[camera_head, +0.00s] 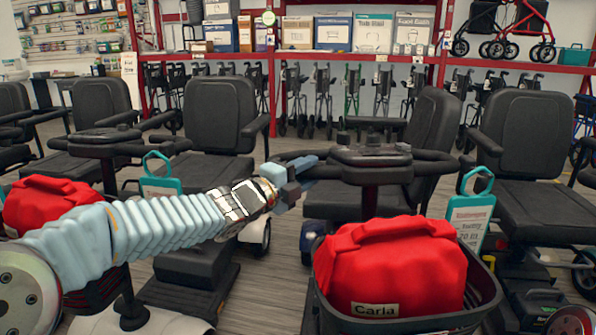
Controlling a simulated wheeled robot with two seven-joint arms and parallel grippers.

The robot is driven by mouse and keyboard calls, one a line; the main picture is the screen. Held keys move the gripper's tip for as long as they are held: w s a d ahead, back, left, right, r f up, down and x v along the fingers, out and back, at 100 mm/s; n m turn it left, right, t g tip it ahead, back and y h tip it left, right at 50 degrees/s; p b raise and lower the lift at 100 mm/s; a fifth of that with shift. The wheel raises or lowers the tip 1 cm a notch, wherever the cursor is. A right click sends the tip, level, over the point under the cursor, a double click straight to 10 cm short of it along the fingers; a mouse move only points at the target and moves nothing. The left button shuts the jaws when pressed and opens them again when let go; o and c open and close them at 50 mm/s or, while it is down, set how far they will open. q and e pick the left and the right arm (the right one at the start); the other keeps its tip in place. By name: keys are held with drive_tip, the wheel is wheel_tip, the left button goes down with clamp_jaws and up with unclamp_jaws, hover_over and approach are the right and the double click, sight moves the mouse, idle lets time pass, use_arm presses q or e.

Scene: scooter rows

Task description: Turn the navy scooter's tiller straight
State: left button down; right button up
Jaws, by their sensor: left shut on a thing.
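The scooter in the middle foreground shows a black tiller head (372,157) with handlebar loops reaching out to both sides. A little dark blue bodywork (308,236) shows low on its left side. Its front basket (478,307) holds a red bag (392,268) with a tag reading "Carla". My left gripper (292,183) is at the left end of this handlebar and is shut on it. The fingers partly hide the grip there. The lower tiller column is hidden behind the bag. My right gripper is not in view.
Another scooter with a red bag (48,203) stands at the left, partly behind my left arm. More black-seated scooters stand close on both sides, one seat (523,135) at the right. Teal-framed price tags (470,212) stand between them. Red shelving (350,57) with walkers lines the back.

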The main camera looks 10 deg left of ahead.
sight(327, 161)
use_arm(q)
drive_tip(key=w+h+p, duration=0.1)
drive_tip(key=w+m+g+h+p, duration=0.1)
drive_tip(key=p, duration=0.1)
drive_tip(key=w+m+g+h+p, duration=0.1)
drive_tip(key=p, duration=0.1)
drive_tip(key=shift+w+d+r, duration=0.15)
drive_tip(key=shift+w+d, duration=0.1)
drive_tip(key=shift+w, duration=0.05)
drive_tip(key=shift+g, duration=0.3)
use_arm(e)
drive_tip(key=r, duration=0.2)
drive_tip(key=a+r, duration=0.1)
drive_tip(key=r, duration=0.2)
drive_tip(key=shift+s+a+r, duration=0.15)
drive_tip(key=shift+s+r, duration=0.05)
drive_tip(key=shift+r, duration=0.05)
use_arm(q)
drive_tip(key=c, duration=0.8)
unclamp_jaws()
